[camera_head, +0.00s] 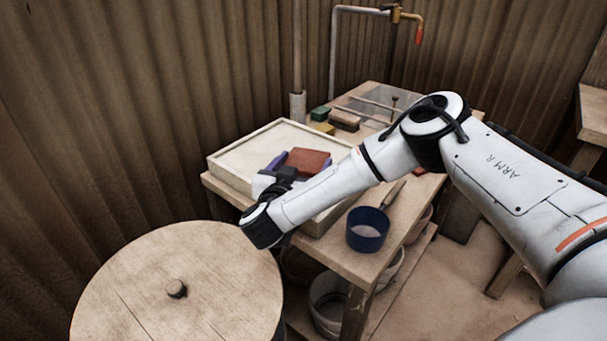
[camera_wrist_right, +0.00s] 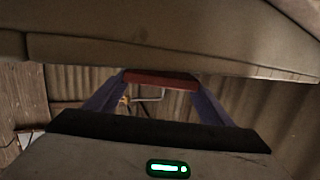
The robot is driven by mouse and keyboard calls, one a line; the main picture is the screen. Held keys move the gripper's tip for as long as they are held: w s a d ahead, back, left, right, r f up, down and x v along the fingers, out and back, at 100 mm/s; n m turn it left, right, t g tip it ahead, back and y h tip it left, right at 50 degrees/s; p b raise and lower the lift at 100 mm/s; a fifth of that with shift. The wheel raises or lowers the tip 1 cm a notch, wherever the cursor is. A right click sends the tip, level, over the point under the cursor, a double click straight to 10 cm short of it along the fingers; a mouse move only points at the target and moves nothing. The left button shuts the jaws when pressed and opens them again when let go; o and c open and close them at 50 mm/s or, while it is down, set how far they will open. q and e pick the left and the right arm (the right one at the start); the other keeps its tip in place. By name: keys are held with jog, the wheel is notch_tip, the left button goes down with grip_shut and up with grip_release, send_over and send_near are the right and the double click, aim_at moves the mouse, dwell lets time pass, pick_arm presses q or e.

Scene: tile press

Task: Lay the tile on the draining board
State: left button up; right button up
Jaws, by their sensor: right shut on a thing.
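A flat brick-red tile (camera_head: 308,160) is between the purple fingers of my right gripper (camera_head: 301,161), over a pale, low-rimmed wooden tray (camera_head: 236,151) on the workbench. In the right wrist view the tile (camera_wrist_right: 160,79) spans edge-on between both fingers, so the gripper is shut on it. I cannot tell whether the tile touches the tray floor. My right forearm hides the tray's near right part. A grey sheet with thin wooden slats (camera_head: 372,104) lies at the bench's back; I cannot tell which surface is the draining board. My left gripper is not in view.
Small green, yellow and brown blocks (camera_head: 344,120) sit behind the tray. A round wooden lid (camera_head: 205,295) with a knob is at front left. A pipe rises behind.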

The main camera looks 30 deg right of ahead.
aim_at(304, 175)
jog(key=shift+f, duration=1.35)
jog(key=shift+f, duration=0.15)
jog(key=o, duration=1.2)
jog(key=shift+o, duration=0.2)
